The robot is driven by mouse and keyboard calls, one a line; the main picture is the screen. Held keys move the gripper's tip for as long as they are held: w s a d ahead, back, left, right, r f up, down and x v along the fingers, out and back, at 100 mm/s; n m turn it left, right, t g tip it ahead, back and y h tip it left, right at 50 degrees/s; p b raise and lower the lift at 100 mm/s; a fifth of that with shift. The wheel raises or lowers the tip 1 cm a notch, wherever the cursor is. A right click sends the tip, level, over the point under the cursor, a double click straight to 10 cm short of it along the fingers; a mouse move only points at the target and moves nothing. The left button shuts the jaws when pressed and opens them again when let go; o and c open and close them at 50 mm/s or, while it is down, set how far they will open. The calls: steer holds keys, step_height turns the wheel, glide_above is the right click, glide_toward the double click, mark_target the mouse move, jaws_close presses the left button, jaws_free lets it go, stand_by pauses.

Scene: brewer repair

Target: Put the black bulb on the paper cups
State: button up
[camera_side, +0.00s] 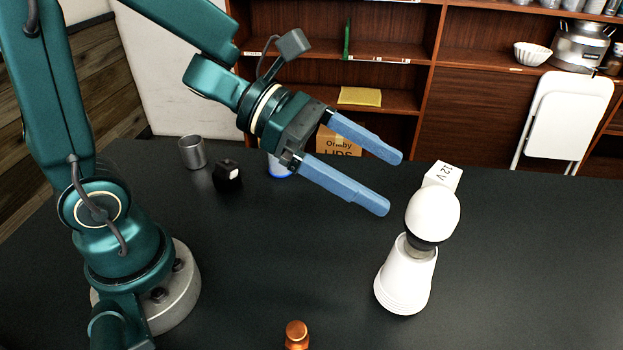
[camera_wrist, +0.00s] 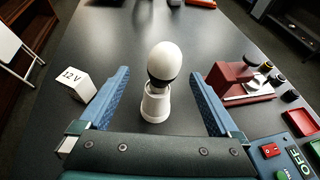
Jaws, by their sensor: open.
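The bulb (camera_side: 432,212) has a white globe with a black band beneath it. It stands upright, globe up, on top of the upside-down white paper cups (camera_side: 406,278), and its lower end meets the cups' top. In the wrist view the bulb (camera_wrist: 165,62) and the cups (camera_wrist: 155,103) are near the picture's middle, between the lines of my fingers. My gripper (camera_side: 393,182) is open and empty, with two blue fingers. In the side view it is up and left of the bulb, apart from it. The wrist view also shows both open fingers (camera_wrist: 161,74).
A white box marked 12 V (camera_side: 443,176) stands close behind the bulb. A red device (camera_wrist: 242,80) and a panel marked OFF (camera_wrist: 296,150) are at the right in the wrist view.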

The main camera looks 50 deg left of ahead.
steer(key=w+a+r+n+t+y, duration=0.25)
steer(key=a+n+y, duration=0.4)
steer(key=n, duration=0.65)
steer(key=w+a+r+n+t+y, duration=0.2)
steer(key=a+n+t+y, duration=0.4)
steer(key=n, duration=0.6)
steer(key=s+f+n+g, duration=0.3)
steer(key=s+n+g, duration=0.2)
steer(key=n, duration=0.6)
steer(key=s+f+n+g, duration=0.3)
steer(key=s+n+g, duration=0.2)
steer(key=s+n, duration=0.5)
steer(key=shift+s+d+f+n+h, duration=0.2)
steer(key=shift+d+f+n+h, duration=0.2)
steer(key=shift+n, duration=0.4)
